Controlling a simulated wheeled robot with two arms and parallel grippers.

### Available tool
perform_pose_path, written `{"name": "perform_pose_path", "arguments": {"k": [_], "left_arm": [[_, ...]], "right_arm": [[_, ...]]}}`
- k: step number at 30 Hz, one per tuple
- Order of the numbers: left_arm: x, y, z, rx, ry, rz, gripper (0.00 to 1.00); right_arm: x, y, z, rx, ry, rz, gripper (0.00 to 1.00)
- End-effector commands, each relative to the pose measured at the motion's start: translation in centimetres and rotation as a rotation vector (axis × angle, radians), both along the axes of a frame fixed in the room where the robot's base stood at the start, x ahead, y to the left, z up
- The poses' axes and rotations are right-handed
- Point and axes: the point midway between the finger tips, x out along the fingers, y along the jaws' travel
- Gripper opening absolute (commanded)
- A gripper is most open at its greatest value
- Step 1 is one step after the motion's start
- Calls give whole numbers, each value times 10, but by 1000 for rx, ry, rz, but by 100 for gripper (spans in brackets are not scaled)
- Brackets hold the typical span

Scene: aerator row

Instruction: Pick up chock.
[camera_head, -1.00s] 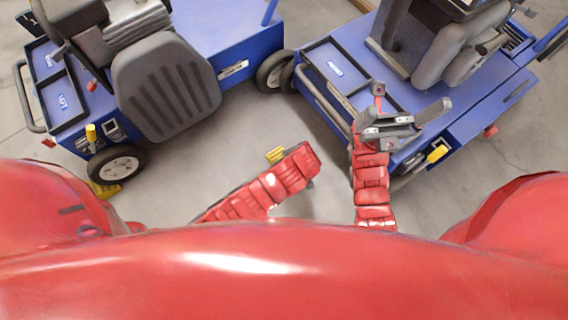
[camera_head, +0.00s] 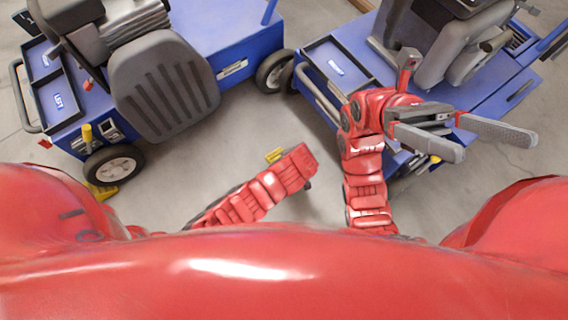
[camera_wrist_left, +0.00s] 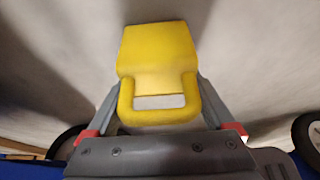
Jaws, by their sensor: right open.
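A yellow chock (camera_wrist_left: 158,45) with a loop handle fills the upper middle of the left wrist view, its handle towards my palm. My left gripper (camera_wrist_left: 158,90) has one finger at each side of the chock. The fingers are wide apart and their tips lie close to its sides; I cannot tell whether they press on it. In the head view a small yellow part (camera_head: 273,155) shows beside my left forearm, which hides the left gripper. My right gripper (camera_head: 500,143) is open and empty above the right cart's side.
A blue cart (camera_head: 235,40) with a grey seat (camera_head: 165,88) stands at the left. Another blue cart (camera_head: 480,100) stands at the right. A yellow piece (camera_head: 102,194) lies by the left cart's front wheel (camera_head: 114,165). Grey floor (camera_head: 240,125) is clear between the carts.

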Motion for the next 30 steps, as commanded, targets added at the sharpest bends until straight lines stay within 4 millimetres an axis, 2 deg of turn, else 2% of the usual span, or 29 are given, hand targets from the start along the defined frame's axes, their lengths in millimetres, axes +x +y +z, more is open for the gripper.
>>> {"name": "perform_pose_path", "arguments": {"k": [1,9,22,26,30], "left_arm": [[0,0,0,1,1,0,50],[0,1,0,1,1,0,1],[1,1,2,1,0,1,0],[4,2,7,0,-1,3,0],[10,3,15,-1,-2,1,0]], "right_arm": [[0,0,0,0,0,0,100],[0,0,0,-1,0,-1,100],[4,2,0,-13,21,-9,100],[13,9,-3,-47,80,-34,100],[33,21,-13,-115,200,-81,100]]}}
